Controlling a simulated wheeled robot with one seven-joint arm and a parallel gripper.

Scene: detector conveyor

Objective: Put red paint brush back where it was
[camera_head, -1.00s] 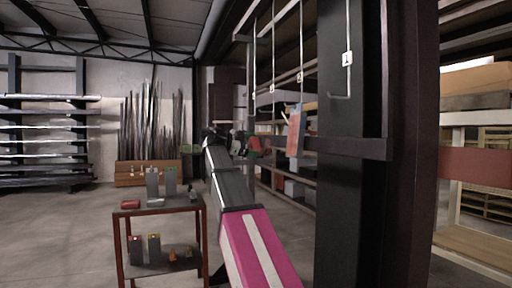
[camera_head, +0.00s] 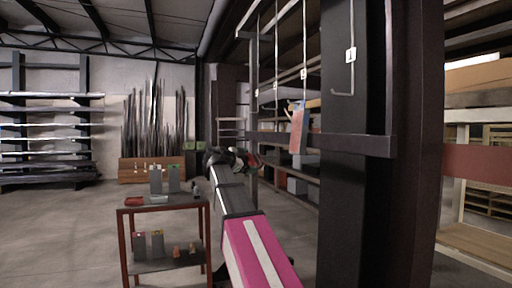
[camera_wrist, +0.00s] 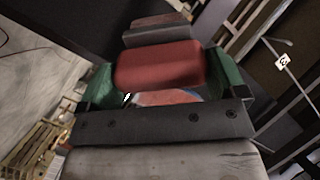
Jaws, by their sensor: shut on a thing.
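My gripper (camera_head: 240,158) is at the far end of my outstretched arm, left of the hanging rack in the head view. In the wrist view its green fingers stand on both sides of a red block-like part (camera_wrist: 160,66), which I take to be the red paint brush, and are shut on it. The brush's bristles cannot be made out. A bent hook (camera_head: 350,75) with a white tag hangs empty at the right of the rack; a tagged hook (camera_wrist: 281,60) also shows at the upper right of the wrist view.
A red and blue piece (camera_head: 297,131) hangs from the rack, right of my gripper. A dark rack bar (camera_head: 350,144) and thick post stand close on the right. A small cart (camera_head: 165,205) holds blocks on the left. Open floor lies beyond it.

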